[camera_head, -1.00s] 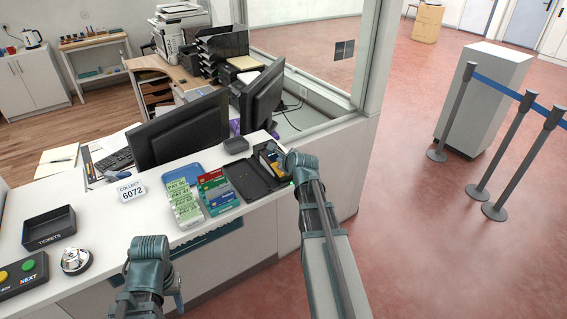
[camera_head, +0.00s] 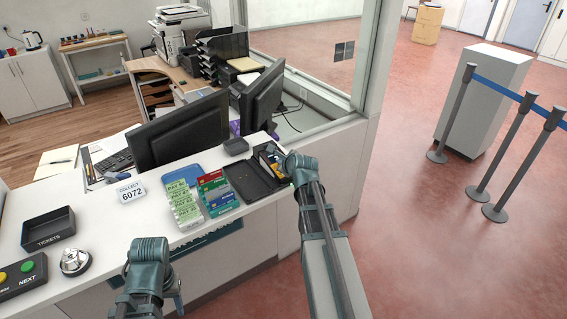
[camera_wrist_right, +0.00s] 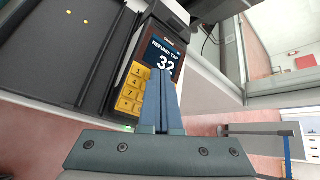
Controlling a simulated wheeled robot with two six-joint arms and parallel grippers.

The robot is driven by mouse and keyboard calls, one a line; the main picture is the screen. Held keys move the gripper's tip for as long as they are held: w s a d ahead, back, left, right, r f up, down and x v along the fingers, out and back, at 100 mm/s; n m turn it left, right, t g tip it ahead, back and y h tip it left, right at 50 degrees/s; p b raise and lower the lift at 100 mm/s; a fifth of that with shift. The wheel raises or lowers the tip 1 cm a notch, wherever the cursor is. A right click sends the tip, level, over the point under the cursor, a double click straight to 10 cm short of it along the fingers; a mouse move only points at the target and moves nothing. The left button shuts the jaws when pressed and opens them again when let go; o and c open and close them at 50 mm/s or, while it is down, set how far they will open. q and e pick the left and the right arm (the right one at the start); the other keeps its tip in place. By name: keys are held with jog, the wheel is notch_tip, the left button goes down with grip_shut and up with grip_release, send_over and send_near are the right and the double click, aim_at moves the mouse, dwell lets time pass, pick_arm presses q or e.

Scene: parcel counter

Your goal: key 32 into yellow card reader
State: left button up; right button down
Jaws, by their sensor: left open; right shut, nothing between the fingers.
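The card reader (camera_wrist_right: 128,92) has yellow keys and a dark screen. Its screen (camera_wrist_right: 167,56) reads "32" under a line that begins "REFUND". In the head view the card reader (camera_head: 267,156) stands at the counter's right end, partly hidden by my right arm. My right gripper (camera_wrist_right: 162,78) is shut and empty. Its fingertips are over the reader, between screen and keypad, and cover the right-hand keys. I cannot tell whether they touch a key. My left gripper (camera_head: 177,292) is open, low in the head view in front of the counter, and mostly hidden by its own wrist.
A black tray (camera_head: 250,180) lies directly left of the reader. Further left are coloured cards (camera_head: 216,192), green pay slips (camera_head: 184,202), a "COLLECT 6072" sign (camera_head: 131,191), a bell (camera_head: 75,261) and a tickets tray (camera_head: 48,240). Monitors (camera_head: 185,130) stand behind.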

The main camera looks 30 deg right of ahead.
jog(key=shift+s+r+p, duration=0.15)
jog(key=shift+r+p, duration=0.3)
jog(key=shift+r, duration=0.15)
jog(key=r+p, duration=0.2)
jog(key=s+r+p, duration=0.1)
jog(key=r+p, duration=0.2)
jog(key=shift+f, duration=0.1)
dwell(0.5)
